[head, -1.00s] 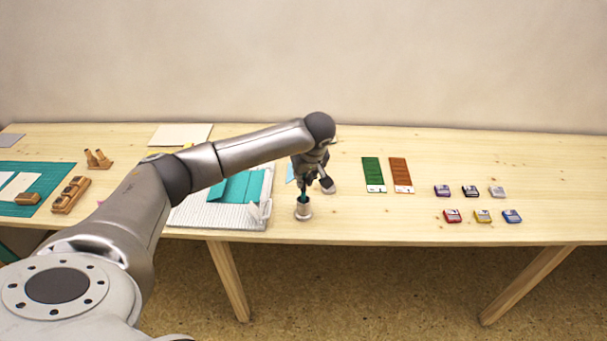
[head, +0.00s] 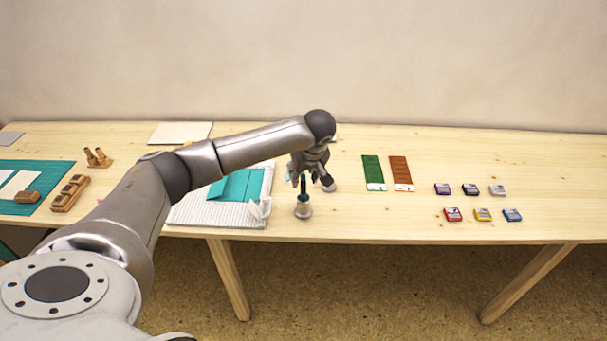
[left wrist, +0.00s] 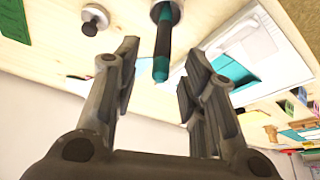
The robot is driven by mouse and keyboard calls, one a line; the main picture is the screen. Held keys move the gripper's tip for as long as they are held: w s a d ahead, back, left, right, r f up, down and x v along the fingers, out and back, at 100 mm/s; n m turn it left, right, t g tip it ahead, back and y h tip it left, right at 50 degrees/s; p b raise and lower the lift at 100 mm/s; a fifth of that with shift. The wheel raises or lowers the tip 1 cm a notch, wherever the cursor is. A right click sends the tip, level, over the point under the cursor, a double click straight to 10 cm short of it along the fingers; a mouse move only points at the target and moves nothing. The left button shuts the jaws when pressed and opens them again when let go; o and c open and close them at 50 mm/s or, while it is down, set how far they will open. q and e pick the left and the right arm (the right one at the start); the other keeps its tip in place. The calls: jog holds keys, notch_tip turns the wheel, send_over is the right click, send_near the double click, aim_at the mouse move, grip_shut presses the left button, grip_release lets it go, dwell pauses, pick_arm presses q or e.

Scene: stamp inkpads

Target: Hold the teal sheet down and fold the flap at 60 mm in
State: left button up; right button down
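The teal sheet (head: 240,185) lies on a white ridged board (head: 190,213), partly hidden behind my left arm. A slanting line divides off its left part; I cannot tell how far that part is raised. It also shows in the left wrist view (left wrist: 235,72). A dark teal-tipped tool (left wrist: 162,50) stands in a small metal cup (head: 303,211) just right of the board. My left gripper (head: 308,183) is above the cup. Its two fingers are apart, with the tool's end between them and clear space on both sides. My right gripper is not in view.
Green (head: 373,172) and brown (head: 400,173) strips lie right of the cup, with several small inkpads (head: 483,215) beyond. A round metal piece with a dark knob (left wrist: 92,25) is near the cup. The right table end is clear.

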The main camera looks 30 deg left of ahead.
pick_arm(q)
jog(key=v, duration=1.1)
jog(key=shift+r, duration=0.25)
jog(key=shift+d, duration=0.15)
